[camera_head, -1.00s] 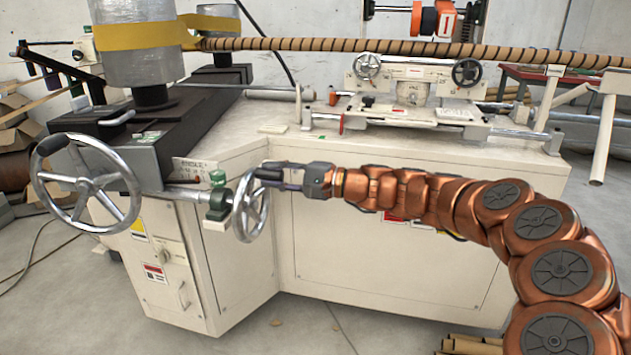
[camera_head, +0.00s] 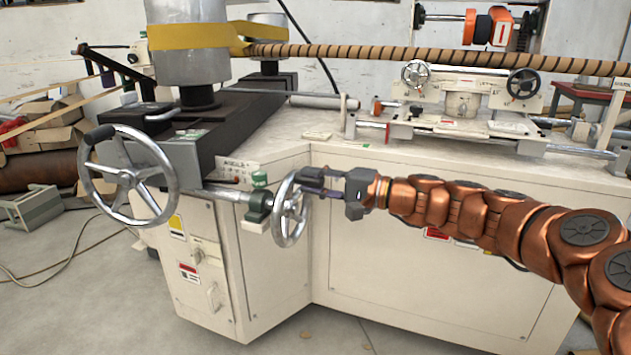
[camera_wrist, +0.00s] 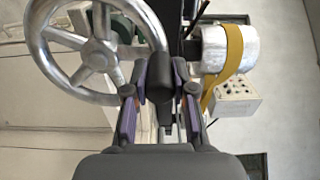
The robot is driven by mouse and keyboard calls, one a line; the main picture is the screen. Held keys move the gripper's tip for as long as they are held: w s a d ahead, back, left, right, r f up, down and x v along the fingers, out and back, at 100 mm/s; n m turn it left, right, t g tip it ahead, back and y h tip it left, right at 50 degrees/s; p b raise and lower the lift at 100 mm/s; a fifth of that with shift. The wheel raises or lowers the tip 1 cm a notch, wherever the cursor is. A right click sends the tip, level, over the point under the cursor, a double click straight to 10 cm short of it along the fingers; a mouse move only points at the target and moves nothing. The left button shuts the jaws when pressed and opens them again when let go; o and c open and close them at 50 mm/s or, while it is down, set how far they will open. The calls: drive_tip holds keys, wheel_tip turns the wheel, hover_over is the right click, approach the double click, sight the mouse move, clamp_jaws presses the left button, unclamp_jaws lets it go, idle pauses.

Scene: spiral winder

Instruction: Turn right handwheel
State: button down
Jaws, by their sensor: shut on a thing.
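The right handwheel (camera_head: 290,210) is a small silver spoked wheel on a short shaft at the machine's front corner, seen nearly edge-on in the head view. In the wrist view its rim and spokes (camera_wrist: 97,55) fill the upper left. My gripper (camera_head: 308,183) is at the upper right side of this wheel. In the wrist view my gripper (camera_wrist: 161,88) is shut on the dark handle (camera_wrist: 162,82) at the rim, with a finger on each side.
A larger silver handwheel (camera_head: 128,176) with a black knob stands to the left. The cream machine body (camera_head: 430,260) is behind and below my arm. Two small handwheels (camera_head: 523,83) sit on the carriage at the back. Grey floor (camera_head: 80,300) is open at front left.

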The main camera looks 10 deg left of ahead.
drive_tip(key=c, duration=0.9)
unclamp_jaws()
drive_tip(key=shift+c, duration=0.2)
drive_tip(key=v, duration=1.2)
drive_tip(key=shift+r, duration=0.1)
